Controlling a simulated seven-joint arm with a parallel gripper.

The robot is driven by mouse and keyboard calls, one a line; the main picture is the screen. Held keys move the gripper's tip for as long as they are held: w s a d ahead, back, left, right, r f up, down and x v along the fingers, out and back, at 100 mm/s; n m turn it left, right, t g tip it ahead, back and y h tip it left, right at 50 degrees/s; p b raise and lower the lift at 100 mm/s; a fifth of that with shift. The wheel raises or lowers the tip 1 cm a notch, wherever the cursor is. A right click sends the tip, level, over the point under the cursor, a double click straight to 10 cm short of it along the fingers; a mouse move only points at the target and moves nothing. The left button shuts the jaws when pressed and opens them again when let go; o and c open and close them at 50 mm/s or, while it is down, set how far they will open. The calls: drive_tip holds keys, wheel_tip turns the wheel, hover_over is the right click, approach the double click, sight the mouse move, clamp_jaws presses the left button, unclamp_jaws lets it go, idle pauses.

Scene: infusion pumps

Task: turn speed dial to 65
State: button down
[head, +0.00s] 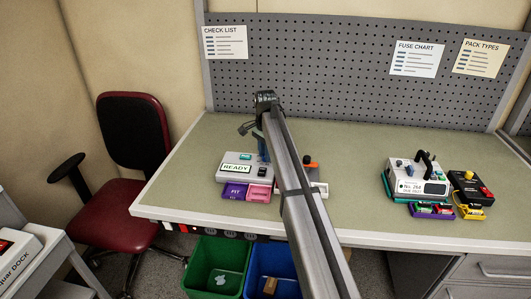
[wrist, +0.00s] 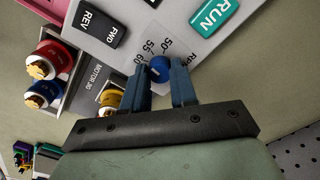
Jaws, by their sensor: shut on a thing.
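The speed dial (wrist: 158,68) is a small blue knob on a light grey panel (wrist: 135,45) in the wrist view. A clear scale beside it shows 50, 55 and 60; the rest of the scale and the pointer are hidden or too small to read. My gripper (wrist: 164,76) has its two blue fingers on either side of the knob and is shut on it. In the head view the grey unit with a READY display (head: 236,168) stands on the bench, and my arm hides much of its right side.
In the wrist view a black FWD/REV switch (wrist: 94,23) and a teal RUN button (wrist: 214,15) are near the dial. Red (wrist: 54,56), blue (wrist: 41,92) and yellow (wrist: 111,97) terminals sit to the left. Another device (head: 415,178) stands at the bench's right.

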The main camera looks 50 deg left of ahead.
drive_tip(key=n, duration=1.1)
drive_tip(key=shift+n, duration=2)
drive_tip(key=c, duration=0.9)
unclamp_jaws()
drive_tip(key=shift+r, duration=0.1)
wheel_tip(320, 180, up, 14)
drive_tip(key=shift+f, duration=0.15)
